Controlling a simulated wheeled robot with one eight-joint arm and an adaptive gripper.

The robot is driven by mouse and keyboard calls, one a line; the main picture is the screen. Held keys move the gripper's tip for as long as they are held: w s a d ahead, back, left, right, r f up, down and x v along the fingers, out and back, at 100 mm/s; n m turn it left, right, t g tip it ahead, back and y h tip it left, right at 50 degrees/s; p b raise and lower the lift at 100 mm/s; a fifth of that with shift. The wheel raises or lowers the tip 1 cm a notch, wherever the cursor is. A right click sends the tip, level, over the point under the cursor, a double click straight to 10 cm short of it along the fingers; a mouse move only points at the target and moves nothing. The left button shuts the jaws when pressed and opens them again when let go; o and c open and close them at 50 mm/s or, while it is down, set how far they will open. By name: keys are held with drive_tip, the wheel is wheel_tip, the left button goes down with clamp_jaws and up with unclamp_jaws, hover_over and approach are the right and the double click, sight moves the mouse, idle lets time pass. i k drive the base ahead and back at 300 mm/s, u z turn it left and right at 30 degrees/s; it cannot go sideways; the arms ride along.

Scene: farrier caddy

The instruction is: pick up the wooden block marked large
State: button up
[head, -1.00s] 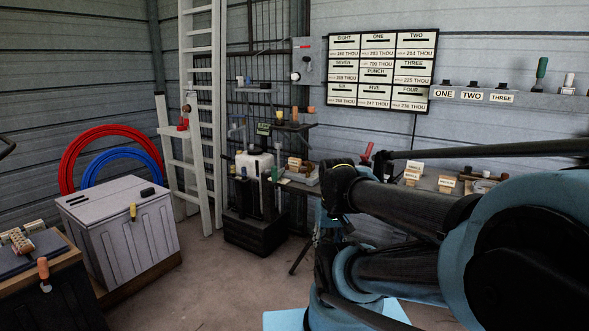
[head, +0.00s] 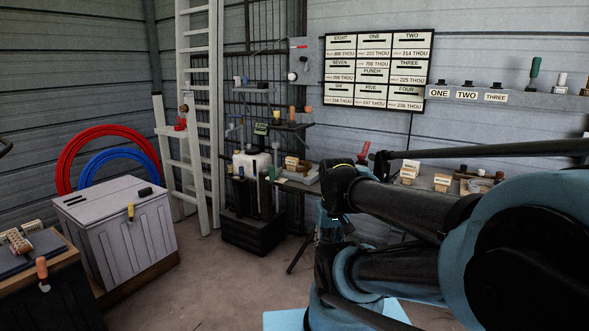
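Two small wooden blocks with pale labels stand on the bench behind my arm: one block (head: 408,173) is farther left, the other block (head: 442,183) is a little to its right. Their lettering is too small to read, so I cannot tell which, if either, is marked large. Another wooden piece with a pale label (head: 292,164) sits at the left part of the bench. My arm crosses the right half of the view and hides much of the bench. My gripper is not in view.
A grey chest (head: 115,235) stands at left, beside a low table with a dark mat (head: 30,255). A white ladder (head: 200,110) leans at the back near a black caddy rack (head: 255,232). A label board (head: 378,70) and a shelf (head: 510,98) are on the wall. The middle floor is clear.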

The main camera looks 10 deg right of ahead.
sight(292, 163)
drive_tip(key=k, duration=1.1)
drive_tip(key=z, duration=0.7)
drive_tip(key=i, duration=2.05)
drive_tip(key=u, duration=0.7)
